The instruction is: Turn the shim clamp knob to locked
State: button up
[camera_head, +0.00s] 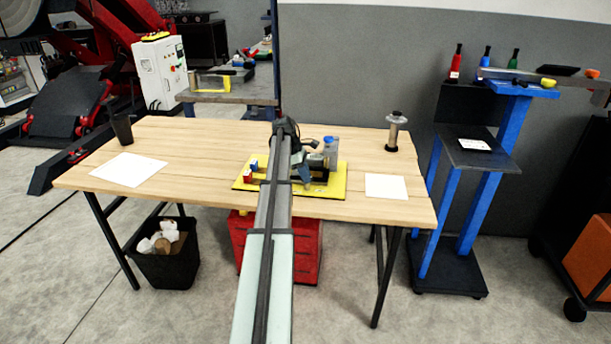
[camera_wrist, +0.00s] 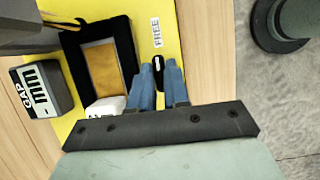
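The shim clamp knob (camera_wrist: 158,70) is a small black bar knob on the yellow base plate (camera_wrist: 182,20), below a white FREE label (camera_wrist: 155,32), and its long side points roughly at that label. My gripper (camera_wrist: 158,66) has blue fingers, one on each side of the knob, very close to it. Whether they press on it cannot be told. Left of the knob is a black frame around a brown-gold plate (camera_wrist: 100,66). In the head view the yellow plate (camera_head: 331,187) lies on the table, and my arm hides much of the fixture.
A box marked GAP mm (camera_wrist: 42,90) stands left of the frame, and a white block (camera_wrist: 104,107) is close to the left finger. On the wooden table (camera_head: 205,150) are white sheets (camera_head: 128,169), a dark cup (camera_head: 122,129) and a spool-like stand (camera_head: 396,130). The table's left part is mostly clear.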

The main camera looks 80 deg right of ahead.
grip_shut()
jog(key=shift+d+m, duration=0.1)
jog(key=shift+m, duration=0.2)
jog(key=m+y, duration=0.1)
jog(key=m, duration=0.2)
jog(key=shift+d+m+y, duration=0.1)
jog(key=shift+m+y, duration=0.3)
jog(key=shift+s+m+t+y, duration=0.1)
jog(key=shift+m+t+y, duration=0.2)
jog(key=shift+m, duration=0.8)
jog(key=shift+m+t+y, duration=0.2)
jog(key=shift+m+y, duration=0.2)
jog(key=shift+m, duration=0.7)
jog(key=shift+o, duration=2.4)
grip_release()
jog(key=shift+r, duration=0.1)
